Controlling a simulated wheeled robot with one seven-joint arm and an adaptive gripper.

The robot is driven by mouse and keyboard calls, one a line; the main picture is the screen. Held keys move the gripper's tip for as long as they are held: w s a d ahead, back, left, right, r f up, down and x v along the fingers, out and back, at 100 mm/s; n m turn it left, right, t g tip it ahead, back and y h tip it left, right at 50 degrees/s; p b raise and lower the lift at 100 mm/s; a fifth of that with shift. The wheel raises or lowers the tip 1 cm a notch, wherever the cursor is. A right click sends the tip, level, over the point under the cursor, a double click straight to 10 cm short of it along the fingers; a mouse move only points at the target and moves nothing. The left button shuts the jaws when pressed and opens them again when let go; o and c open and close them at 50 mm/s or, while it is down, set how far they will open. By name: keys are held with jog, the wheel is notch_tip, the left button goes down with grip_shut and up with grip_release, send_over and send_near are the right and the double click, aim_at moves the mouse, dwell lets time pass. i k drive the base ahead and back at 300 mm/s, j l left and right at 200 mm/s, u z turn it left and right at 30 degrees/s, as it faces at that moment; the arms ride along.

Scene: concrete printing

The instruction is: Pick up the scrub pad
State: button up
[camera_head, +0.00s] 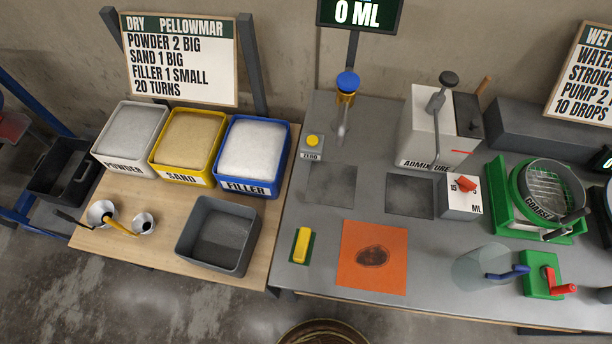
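A small yellow block (302,245) on a thin dark green base lies near the front left of the grey table; it looks like the scrub pad. I cannot tell whether the green part is a scrub layer or a separate mat. It lies just left of an orange square sheet (358,285) with a dark stain, with a narrow gap between. Nothing covers the yellow block. My gripper is not in view.
A grey tray (181,249) sits left on the wooden table. Behind stand powder, sand and filler bins (252,183). A clear cup (470,268) and a green block with a red handle (537,287) stand right. A round rim (322,322) shows below the front edge.

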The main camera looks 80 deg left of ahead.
aim_at(301, 251)
jog(key=u, duration=0.45)
jog(key=j+u, duration=0.1)
jog(key=u, duration=0.35)
jog(key=j+u, duration=0.1)
jog(key=u, duration=0.8)
jog(key=j+u, duration=0.1)
jog(key=u, duration=0.75)
